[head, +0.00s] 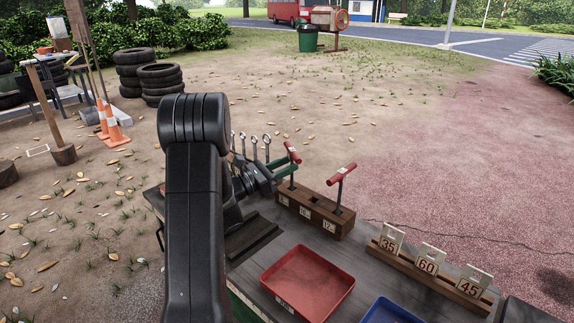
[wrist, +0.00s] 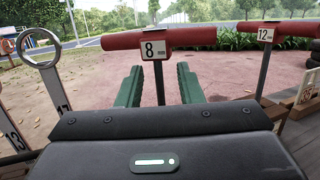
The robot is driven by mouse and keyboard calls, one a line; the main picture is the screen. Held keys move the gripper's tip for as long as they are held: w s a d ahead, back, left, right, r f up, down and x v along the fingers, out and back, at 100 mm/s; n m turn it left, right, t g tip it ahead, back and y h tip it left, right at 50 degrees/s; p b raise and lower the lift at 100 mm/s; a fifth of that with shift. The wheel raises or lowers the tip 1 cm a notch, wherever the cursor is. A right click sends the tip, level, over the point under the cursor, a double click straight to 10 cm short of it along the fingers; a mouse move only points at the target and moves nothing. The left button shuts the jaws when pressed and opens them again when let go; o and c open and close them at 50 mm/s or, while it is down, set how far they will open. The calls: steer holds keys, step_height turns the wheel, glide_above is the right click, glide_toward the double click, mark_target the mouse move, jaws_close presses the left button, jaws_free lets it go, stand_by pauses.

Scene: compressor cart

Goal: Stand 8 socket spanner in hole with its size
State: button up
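The 8 socket spanner (wrist: 153,49) has a red T-handle and a white tag reading 8; it also shows in the head view (head: 292,152). It stands nearly upright, its shaft going down at the left end of the wooden hole block (head: 343,226), by the leftmost label. Its lower tip is hidden. My gripper (wrist: 160,85) has green fingers, one each side of the shaft, below the handle, with a visible gap on both sides. In the head view my gripper (head: 283,168) reaches the spanner from the left. The 12 spanner (head: 341,174) stands at the block's right end.
Several ring-ended spanners (head: 254,141) stand behind my wrist. A red tray (head: 318,279), a blue tray (head: 390,313) and a wooden rack (head: 412,273) with plates 35, 60 and 45 are on the cart top (head: 360,262).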

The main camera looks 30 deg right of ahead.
steer(key=a+f, duration=0.2)
steer(key=a, duration=1)
steer(key=shift+w+a+f, duration=0.2)
steer(key=shift+w+a, duration=0.15)
steer(key=shift+a, duration=0.05)
steer(key=d, duration=0.4)
steer(key=d+r, duration=0.1)
steer(key=d, duration=0.4)
steer(key=d+r, duration=0.1)
steer(key=d, duration=0.3)
steer(key=shift+s+d+r, duration=0.25)
steer(key=shift+s, duration=0.05)
steer(key=shift+d+r, duration=0.15)
steer(key=shift+r, duration=0.25)
